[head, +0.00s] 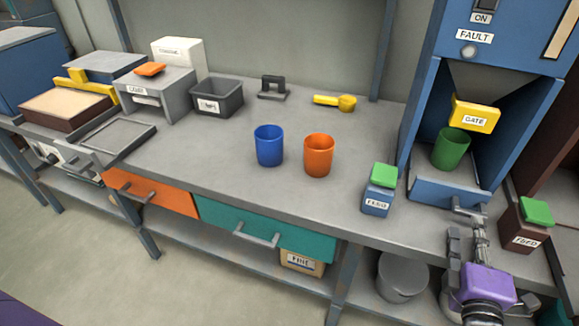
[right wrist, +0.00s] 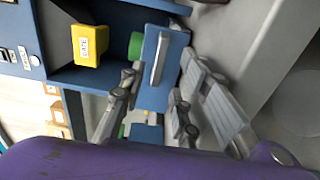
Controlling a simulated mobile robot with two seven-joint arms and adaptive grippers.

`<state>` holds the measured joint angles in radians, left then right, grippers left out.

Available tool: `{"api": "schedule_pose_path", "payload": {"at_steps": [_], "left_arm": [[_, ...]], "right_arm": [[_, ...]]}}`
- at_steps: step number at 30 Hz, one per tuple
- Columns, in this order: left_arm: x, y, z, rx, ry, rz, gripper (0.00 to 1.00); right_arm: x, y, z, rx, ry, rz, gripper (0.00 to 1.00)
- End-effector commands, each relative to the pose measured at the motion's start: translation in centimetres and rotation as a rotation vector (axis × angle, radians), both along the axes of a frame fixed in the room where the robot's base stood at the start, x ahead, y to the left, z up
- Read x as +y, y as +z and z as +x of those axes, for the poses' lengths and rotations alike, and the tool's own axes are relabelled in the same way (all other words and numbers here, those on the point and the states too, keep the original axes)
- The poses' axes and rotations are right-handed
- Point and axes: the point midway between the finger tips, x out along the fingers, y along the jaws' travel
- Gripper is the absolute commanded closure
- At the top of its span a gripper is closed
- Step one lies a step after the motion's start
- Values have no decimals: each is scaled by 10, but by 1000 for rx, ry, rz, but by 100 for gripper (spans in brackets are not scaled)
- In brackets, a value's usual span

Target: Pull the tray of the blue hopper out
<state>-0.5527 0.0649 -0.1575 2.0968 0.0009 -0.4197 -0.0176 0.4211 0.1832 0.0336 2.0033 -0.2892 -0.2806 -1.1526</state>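The blue hopper (head: 422,125) stands at the right of the bench, with a yellow gate (head: 474,116) above a green cup (head: 450,149). The hopper's blue tray (head: 430,190) is at its bottom, under the cup, with a grey bar handle (head: 470,207) on its front. My right gripper (head: 468,234) is just in front of the handle. In the right wrist view the gripper (right wrist: 158,82) is open, its fingers spread to either side of the handle (right wrist: 159,58), with no clear contact visible. The tray front (right wrist: 172,68) also shows there. My left gripper is not in view.
A blue block with a green top (head: 379,190) stands left of the tray, and a dark brown one with a green top (head: 527,224) stands right. A blue cup (head: 269,146) and an orange cup (head: 319,156) stand mid-bench. A grey bin (head: 400,278) is below.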

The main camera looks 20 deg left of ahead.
Motion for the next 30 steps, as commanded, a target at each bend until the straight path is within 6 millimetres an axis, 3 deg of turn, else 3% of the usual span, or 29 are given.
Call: {"api": "schedule_pose_path", "payload": {"at_steps": [10, 22, 28, 30], "left_arm": [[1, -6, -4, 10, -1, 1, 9], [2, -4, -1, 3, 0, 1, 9], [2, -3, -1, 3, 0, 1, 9], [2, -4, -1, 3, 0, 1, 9]], "right_arm": [[2, 0, 52, -1, -1, 1, 70], [2, 0, 61, 0, 0, 1, 70], [2, 0, 61, 0, 0, 1, 97], [2, 0, 61, -1, 0, 1, 100]]}}
